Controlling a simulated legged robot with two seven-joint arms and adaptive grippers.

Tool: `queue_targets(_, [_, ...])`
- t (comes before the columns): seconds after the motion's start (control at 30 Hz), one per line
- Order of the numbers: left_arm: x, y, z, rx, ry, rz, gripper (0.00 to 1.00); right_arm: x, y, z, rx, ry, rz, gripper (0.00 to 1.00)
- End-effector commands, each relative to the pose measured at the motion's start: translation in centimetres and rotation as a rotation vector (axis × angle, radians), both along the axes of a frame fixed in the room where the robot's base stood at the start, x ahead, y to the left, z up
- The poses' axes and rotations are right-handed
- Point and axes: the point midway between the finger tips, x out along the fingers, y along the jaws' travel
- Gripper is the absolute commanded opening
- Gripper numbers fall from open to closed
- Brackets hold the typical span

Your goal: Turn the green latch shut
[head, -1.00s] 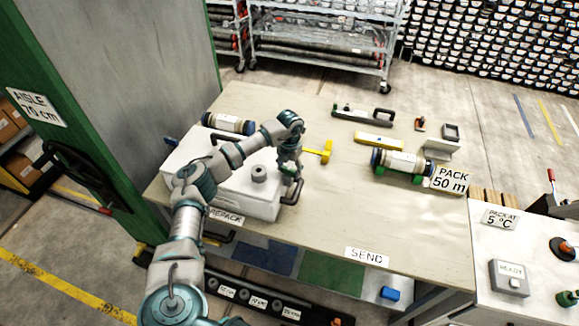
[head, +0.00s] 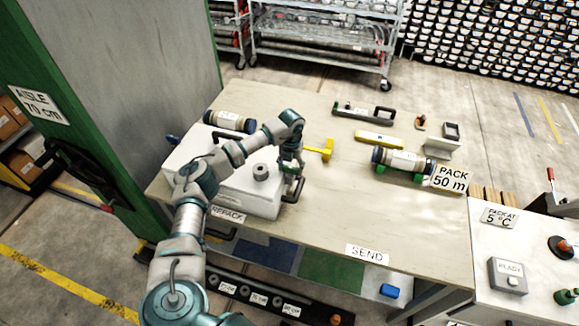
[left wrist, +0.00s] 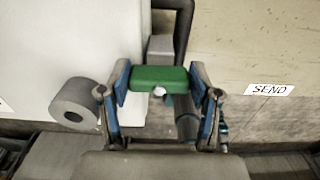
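A white case (head: 240,199) lies at the left end of the table, and its pale side also shows in the left wrist view (left wrist: 60,40). The green latch (left wrist: 160,78) is at the case's right end, lying crosswise in the left wrist view. My left gripper (left wrist: 160,85) reaches down over it. Its two blue-padded fingers stand spread, one at each end of the latch, very close to it; firm contact cannot be made out. In the head view the left gripper (head: 290,170) largely hides the latch. My right gripper is in neither view.
A grey cylinder knob (head: 261,172) stands on the case, beside the arm. A dark handle (head: 294,189) is at the case's right end. A yellow T-shaped piece (head: 320,150) lies just behind the gripper. The table's middle, towards the SEND label (head: 367,254), is clear.

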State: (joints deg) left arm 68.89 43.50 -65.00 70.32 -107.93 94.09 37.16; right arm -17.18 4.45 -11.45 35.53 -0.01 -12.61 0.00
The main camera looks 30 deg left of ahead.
Motion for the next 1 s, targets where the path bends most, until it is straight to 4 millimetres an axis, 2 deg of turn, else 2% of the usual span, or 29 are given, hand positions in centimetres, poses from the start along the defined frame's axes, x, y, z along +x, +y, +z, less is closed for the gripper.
queue_targets(0.03, [-0.1,-0.4,-0.3,-0.005,0.005,-0.006,0.75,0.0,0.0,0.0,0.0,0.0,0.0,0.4])
queue_targets(0.1, [-0.1,-0.4,-0.2,-0.004,0.004,-0.005,0.88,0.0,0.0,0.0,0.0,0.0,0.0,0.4])
queue_targets(0.47, [0.0,0.1,0.3,-0.005,-0.002,-0.002,0.88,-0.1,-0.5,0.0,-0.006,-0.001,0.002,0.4])
queue_targets(0.57, [0.1,0.1,1.5,-0.005,-0.003,-0.003,0.88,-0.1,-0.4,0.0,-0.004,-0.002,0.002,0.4])
queue_targets(0.8, [0.2,0.0,6.8,-0.004,-0.005,-0.004,0.88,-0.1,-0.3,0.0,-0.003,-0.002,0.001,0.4])
queue_targets(1.0, [0.2,-0.2,10.4,-0.004,-0.002,-0.003,0.88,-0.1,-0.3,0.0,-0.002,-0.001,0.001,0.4])
